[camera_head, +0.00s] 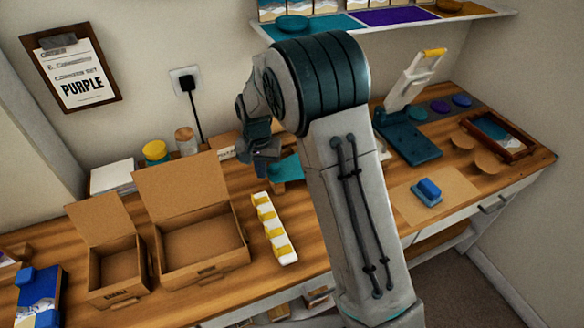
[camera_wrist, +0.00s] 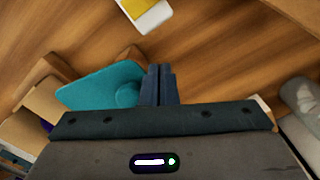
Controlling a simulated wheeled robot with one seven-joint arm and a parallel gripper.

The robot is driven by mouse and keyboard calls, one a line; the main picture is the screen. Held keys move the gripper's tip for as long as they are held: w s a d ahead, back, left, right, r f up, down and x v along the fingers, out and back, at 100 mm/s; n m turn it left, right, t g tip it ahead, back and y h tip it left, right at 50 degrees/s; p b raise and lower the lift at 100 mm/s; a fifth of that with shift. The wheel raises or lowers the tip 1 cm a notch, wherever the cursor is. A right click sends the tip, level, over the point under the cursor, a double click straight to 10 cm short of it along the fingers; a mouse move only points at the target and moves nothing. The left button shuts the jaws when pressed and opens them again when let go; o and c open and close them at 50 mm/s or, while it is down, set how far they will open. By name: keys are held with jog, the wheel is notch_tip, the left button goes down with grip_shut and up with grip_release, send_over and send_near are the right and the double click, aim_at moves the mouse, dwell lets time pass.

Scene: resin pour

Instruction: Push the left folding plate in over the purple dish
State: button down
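My gripper (camera_head: 262,150) is over the back middle of the table, partly hidden by my arm. In the wrist view its two dark fingers (camera_wrist: 160,72) are together with nothing visible between them. A flat teal plate (camera_wrist: 98,88) with a rounded raised part lies just left of the fingers. I cannot tell if they touch it. The plate also shows behind my arm in the head view (camera_head: 287,168). I cannot tell if it is the left folding plate. A small dark purple patch (camera_wrist: 46,125) shows at the wrist view's left; no purple dish is clearly visible.
Two open cardboard boxes (camera_head: 203,247) (camera_head: 116,272) and a white strip with yellow parts (camera_head: 273,228) stand left of my arm. A teal press (camera_head: 407,137) with a white lever stands right. Jars (camera_head: 155,151) stand along the wall. A shelf (camera_head: 400,24) holds coloured mats.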

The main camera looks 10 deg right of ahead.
jog(key=shift+s+a, duration=0.15)
jog(key=shift+a, duration=0.3)
notch_tip(320, 180, up, 10)
jog(key=p, duration=0.6)
jog(key=shift+p, duration=0.3)
jog(key=shift+d+r, duration=0.1)
